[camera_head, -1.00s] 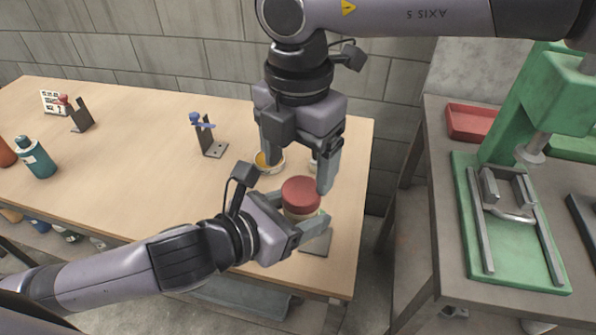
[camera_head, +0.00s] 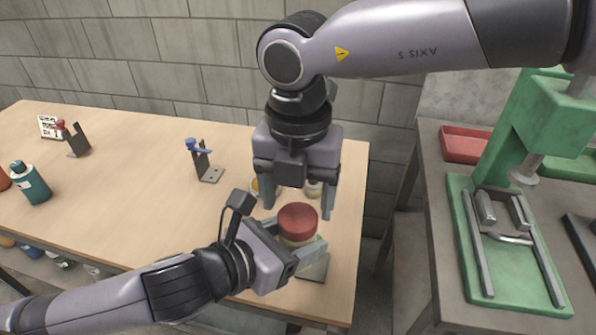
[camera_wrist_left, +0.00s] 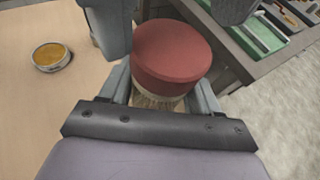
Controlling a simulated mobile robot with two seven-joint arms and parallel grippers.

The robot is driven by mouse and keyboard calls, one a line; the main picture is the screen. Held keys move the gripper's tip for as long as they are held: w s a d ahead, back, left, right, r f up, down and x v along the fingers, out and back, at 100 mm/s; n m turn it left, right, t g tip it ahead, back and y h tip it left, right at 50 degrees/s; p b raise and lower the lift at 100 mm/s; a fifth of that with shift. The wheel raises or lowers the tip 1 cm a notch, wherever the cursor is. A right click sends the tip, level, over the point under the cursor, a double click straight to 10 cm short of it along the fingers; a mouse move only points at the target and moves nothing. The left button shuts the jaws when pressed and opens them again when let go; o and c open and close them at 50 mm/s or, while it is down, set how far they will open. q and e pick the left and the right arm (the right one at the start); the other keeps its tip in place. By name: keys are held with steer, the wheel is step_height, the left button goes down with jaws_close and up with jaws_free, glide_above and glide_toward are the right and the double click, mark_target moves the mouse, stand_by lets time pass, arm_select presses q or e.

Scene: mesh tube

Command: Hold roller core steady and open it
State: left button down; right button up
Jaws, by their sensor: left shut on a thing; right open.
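The roller core appears as a short jar-like cylinder with a red cap (camera_head: 298,219) and a paler body, near the front right corner of the wooden table. My left gripper (camera_head: 302,243) is shut on its body from the left, below the cap. The left wrist view shows the red cap (camera_wrist_left: 171,50) upright between my left fingers, with a strip of pale body under it. My right gripper (camera_head: 298,203) points down above and just behind the cap. Its fingers are apart with nothing between them. Most of the body is hidden by my left fingers.
A small dish with amber contents (camera_wrist_left: 51,56) lies left of the core. A stand with a blue clamp (camera_head: 203,160), a teal bottle (camera_head: 31,184) and a stand with a red top (camera_head: 73,138) are farther left. A green press (camera_head: 507,240) stands on the right bench.

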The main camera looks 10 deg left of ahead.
steer(key=shift+f, duration=1.45)
steer(key=c, duration=0.9)
steer(key=n, duration=0.3)
steer(key=shift+n, duration=0.3)
steer(key=n, duration=1.2)
steer(key=shift+r, duration=0.1)
steer(key=shift+r, duration=0.15)
steer(key=shift+r, duration=0.95)
